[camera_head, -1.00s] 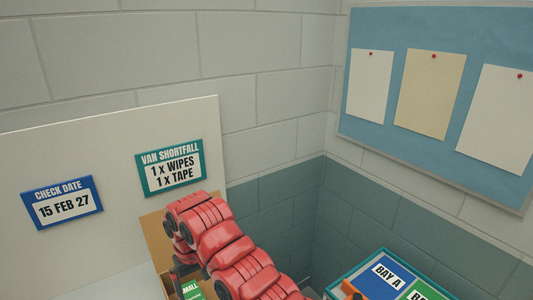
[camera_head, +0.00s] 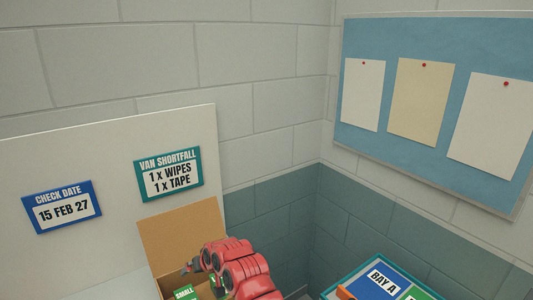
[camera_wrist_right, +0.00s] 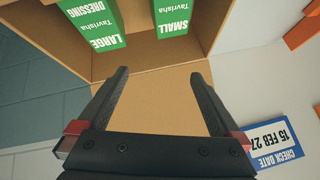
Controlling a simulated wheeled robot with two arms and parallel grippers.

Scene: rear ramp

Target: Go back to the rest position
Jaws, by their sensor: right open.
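My right arm (camera_head: 240,268) is red and comes in at the bottom of the head view. Its gripper (camera_wrist_right: 158,80) is open and empty in the right wrist view, with bare cardboard between and beyond its fingers. The open cardboard box (camera_head: 183,232) stands at lower left in the head view, partly behind the arm. Inside it are green packs, one marked SMALL (camera_wrist_right: 172,15) and one marked LARGE DRESSING (camera_wrist_right: 95,25), both apart from the fingers. My left gripper is not in view.
A white panel carries a CHECK DATE sign (camera_head: 62,207) and a VAN SHORTFALL sign (camera_head: 169,174) reading 1 x wipes, 1 x tape. A blue pinboard (camera_head: 400,60) hangs on the wall.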

